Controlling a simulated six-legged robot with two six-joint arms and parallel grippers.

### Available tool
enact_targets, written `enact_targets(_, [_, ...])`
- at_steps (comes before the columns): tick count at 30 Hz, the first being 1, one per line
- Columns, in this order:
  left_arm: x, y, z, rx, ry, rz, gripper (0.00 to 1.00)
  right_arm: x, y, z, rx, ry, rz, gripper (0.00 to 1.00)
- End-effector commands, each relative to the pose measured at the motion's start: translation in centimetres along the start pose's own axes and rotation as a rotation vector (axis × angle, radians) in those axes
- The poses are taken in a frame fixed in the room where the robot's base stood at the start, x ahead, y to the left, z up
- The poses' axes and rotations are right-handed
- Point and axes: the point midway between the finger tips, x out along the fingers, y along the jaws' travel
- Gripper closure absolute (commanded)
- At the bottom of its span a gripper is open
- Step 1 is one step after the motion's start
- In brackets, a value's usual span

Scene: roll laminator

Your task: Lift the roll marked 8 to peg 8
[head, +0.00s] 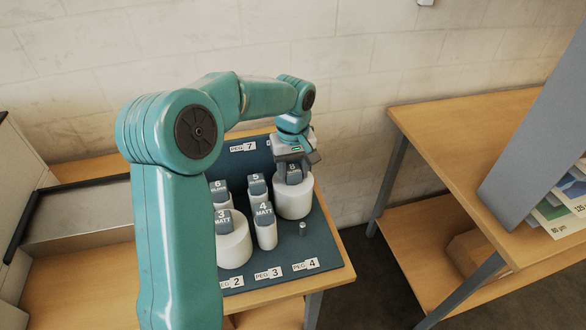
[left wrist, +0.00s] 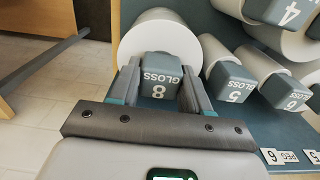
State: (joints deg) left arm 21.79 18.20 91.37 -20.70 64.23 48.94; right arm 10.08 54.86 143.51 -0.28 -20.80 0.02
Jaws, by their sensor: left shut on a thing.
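The roll marked 8 (head: 293,201) is a wide white cylinder at the back right of the dark blue peg board (head: 330,262). Its grey block reads "8 GLOSS" in the left wrist view (left wrist: 160,73). My left gripper (head: 294,172) points down from above and is shut on that block, one finger on each side; the fingers also show in the left wrist view (left wrist: 160,84). The roll looks upright; I cannot tell whether it touches the board. No peg 8 label is visible; my arm hides part of the board's back. My right gripper is not in view.
Rolls 3 (head: 234,246), 4 (head: 266,235), 5 (head: 257,190) and 6 (head: 222,197) stand close on the left. A bare metal peg (head: 303,229) stands in front of roll 8. A wooden table (head: 450,150) with a grey panel is at right, across a gap.

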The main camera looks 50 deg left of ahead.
Motion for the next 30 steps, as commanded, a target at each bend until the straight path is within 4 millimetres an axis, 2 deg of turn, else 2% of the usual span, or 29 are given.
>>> enact_targets(6, [0.7, 0.0, 0.0, 0.0, 0.001, 0.001, 1.0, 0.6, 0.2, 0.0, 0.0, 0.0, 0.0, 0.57])
enact_targets(7, [0.6, 0.0, 0.0, 0.0, 0.001, 0.001, 0.47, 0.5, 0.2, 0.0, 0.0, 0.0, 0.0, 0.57])
enact_targets(9, [0.6, 0.0, 0.0, 0.0, 0.001, 0.001, 0.24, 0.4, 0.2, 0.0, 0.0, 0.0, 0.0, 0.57])
enact_targets(20, [0.5, 0.0, 0.0, 0.0, -0.001, -0.001, 0.23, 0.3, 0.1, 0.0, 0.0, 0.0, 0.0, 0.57])
enact_targets(30, [-1.9, 0.0, 0.0, 0.0, 0.0, 0.001, 0.23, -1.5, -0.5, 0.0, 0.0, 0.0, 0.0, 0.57])
